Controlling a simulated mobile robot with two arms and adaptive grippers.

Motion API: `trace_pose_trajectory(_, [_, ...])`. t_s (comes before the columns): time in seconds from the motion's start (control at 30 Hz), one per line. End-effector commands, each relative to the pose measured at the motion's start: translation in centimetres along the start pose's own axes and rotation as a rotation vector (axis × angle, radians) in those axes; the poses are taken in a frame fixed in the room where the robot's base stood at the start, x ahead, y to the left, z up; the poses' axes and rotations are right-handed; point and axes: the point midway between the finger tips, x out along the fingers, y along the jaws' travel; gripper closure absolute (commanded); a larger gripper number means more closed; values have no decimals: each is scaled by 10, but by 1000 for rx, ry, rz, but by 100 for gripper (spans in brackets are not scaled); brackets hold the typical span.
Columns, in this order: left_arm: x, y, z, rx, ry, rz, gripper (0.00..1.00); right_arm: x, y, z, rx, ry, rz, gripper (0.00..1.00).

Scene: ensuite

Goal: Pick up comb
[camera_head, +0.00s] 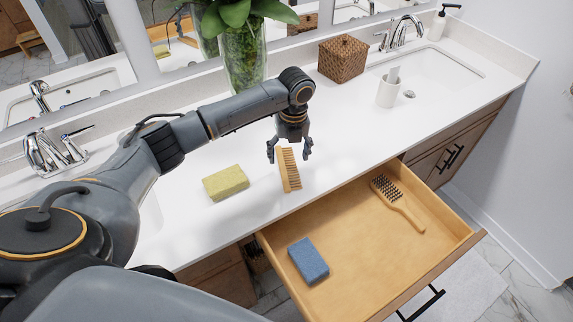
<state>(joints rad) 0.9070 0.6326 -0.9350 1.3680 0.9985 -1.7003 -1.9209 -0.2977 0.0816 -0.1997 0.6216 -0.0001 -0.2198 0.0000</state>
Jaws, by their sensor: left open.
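A wooden comb (290,171) with a row of teeth lies on the white countertop (340,158), just behind the open drawer. My left gripper (289,155) points down at the comb's far end. Its two fingers are spread, one on each side of the comb. Whether either finger touches the comb or the counter cannot be told from this view. My right gripper does not show.
A yellow sponge (226,183) lies left of the comb. The open wooden drawer (350,225) holds a blue sponge (308,260) and a hairbrush (397,203). A glass vase (243,60), a wicker box (343,58) and a white cup (387,92) stand behind.

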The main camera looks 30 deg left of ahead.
Motion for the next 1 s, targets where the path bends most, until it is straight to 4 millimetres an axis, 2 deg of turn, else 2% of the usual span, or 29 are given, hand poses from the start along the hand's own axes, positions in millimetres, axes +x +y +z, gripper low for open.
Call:
trace_pose_trajectory(0.03, [5,-1,-3,0,5,3,25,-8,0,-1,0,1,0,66])
trace_pose_trajectory(0.2, [27,-2,-3,0,1,2,25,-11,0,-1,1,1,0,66])
trace_pose_trajectory(0.47, [32,-2,-2,1,-1,1,25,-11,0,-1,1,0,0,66])
trace_pose_trajectory(0.57, [31,-2,-2,1,-1,1,41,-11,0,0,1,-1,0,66])
trace_pose_trajectory(0.7, [31,-2,-2,1,-1,1,69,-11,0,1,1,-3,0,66])
trace_pose_trajectory(0.73, [31,-2,-2,1,-1,1,73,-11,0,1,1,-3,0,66])
trace_pose_trajectory(1.0, [31,-2,-2,1,-1,1,73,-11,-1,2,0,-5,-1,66])
